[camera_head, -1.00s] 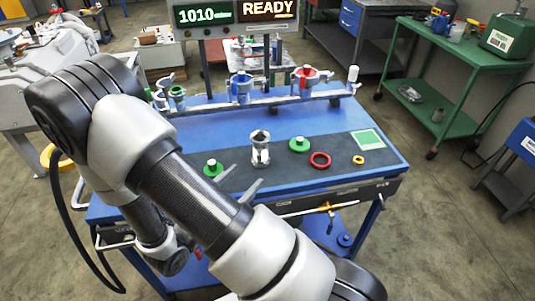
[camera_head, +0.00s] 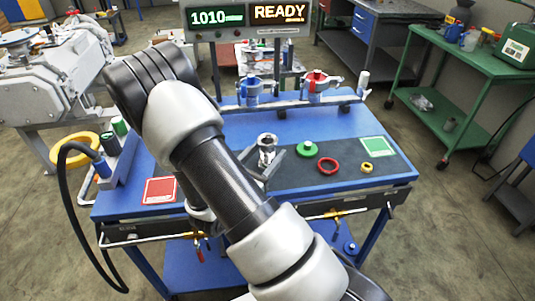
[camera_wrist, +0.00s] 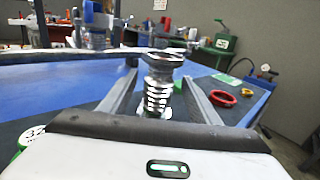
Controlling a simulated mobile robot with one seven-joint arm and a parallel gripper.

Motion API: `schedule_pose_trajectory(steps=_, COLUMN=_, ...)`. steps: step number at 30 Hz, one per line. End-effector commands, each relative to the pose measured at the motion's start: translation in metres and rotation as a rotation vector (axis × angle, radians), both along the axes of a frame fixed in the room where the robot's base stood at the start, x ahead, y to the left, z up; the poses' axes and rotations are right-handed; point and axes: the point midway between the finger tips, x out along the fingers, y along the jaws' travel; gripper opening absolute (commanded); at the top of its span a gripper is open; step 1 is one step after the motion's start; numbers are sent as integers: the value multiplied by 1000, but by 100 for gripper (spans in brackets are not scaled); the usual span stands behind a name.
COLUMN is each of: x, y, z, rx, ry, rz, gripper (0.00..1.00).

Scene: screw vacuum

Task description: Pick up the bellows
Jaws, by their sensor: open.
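The bellows (camera_head: 267,143) is a silvery ribbed metal tube with a wider flange on top. It stands upright on the dark mat of the blue table. My gripper (camera_head: 260,162) is at the bellows, with its jaws open. In the wrist view the bellows (camera_wrist: 158,92) stands between the two grey fingers of my gripper (camera_wrist: 159,76), with one finger on each side. Contact is not clear. The lower end of the bellows is partly hidden in the head view.
A green knobbed disc (camera_head: 307,147), a red ring (camera_head: 328,166) and a small yellow ring (camera_head: 366,168) lie to the right of the bellows. A rail with blue (camera_head: 251,88) and red (camera_head: 315,82) clamps runs behind. A red square (camera_head: 160,190) marks the left.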

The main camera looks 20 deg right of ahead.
Motion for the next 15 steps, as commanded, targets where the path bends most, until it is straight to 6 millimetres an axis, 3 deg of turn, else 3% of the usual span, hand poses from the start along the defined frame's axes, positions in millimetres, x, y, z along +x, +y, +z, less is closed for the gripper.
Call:
schedule_pose_trajectory(steps=7, x=21, y=-30, z=2, rx=0, ry=-2, rz=-5, gripper=57)
schedule_pose_trajectory(steps=15, x=28, y=-39, z=3, rx=0, ry=-1, rz=-1, gripper=57)
